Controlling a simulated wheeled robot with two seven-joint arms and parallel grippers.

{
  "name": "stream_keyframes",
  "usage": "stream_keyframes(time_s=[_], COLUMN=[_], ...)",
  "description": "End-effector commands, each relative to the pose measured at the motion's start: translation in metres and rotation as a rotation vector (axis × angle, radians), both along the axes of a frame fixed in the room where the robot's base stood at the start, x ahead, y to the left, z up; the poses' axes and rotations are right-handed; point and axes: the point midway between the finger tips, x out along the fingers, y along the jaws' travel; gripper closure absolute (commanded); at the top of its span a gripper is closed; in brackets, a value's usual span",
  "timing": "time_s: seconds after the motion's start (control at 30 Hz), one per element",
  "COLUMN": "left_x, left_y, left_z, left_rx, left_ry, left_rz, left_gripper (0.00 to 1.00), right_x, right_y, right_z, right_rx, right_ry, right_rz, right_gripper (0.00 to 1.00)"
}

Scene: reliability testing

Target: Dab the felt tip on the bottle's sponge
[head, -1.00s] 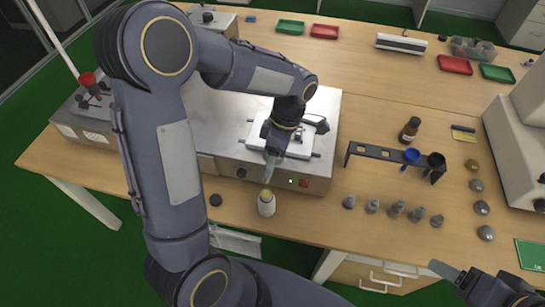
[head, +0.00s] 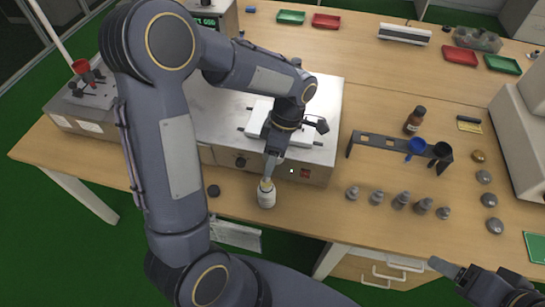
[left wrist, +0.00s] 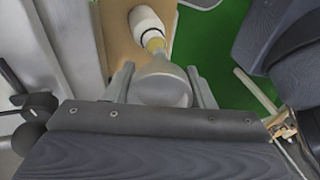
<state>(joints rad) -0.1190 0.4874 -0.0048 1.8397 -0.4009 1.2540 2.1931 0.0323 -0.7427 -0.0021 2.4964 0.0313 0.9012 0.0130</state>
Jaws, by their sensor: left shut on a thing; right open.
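The white bottle (head: 266,198) stands upright near the table's front edge, below the metal box. Its yellow sponge (left wrist: 153,43) shows at its top in the left wrist view, where the bottle (left wrist: 146,20) has a dark ring at the neck. My left gripper (head: 269,170) is right above the bottle, shut on a grey, rounded felt-tip piece (left wrist: 163,88). The piece's narrow end points at the sponge and overlaps it in the picture; I cannot tell whether they touch. My right gripper (head: 482,279) is open and empty at the lower right, away from the bottle.
A dark cap (head: 213,191) lies left of the bottle. The metal box (head: 318,150) is just behind it. Several grey stoppers (head: 376,198), a dark rack (head: 375,143) with a blue cup (head: 416,147), and a brown bottle (head: 414,121) stand to the right.

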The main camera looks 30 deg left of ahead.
Motion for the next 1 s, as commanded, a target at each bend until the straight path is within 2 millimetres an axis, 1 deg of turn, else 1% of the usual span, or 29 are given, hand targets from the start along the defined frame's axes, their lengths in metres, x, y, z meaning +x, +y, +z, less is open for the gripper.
stream_keyframes(time_s=[0.37, 1.0], left_x=[0.0001, -0.0001], left_y=[-0.0001, 0.0000], left_z=[-0.0008, -0.0087], left_rx=[0.000, 0.000], left_ry=[0.000, 0.000], left_rz=[0.000, 0.000], left_gripper=[0.75, 0.75], right_x=[0.0000, 0.0000], right_y=[0.0000, 0.0000], right_z=[-0.0008, -0.0069], right_rx=[0.000, 0.000], right_ry=[0.000, 0.000], right_rz=[0.000, 0.000], right_gripper=[0.31, 0.31])
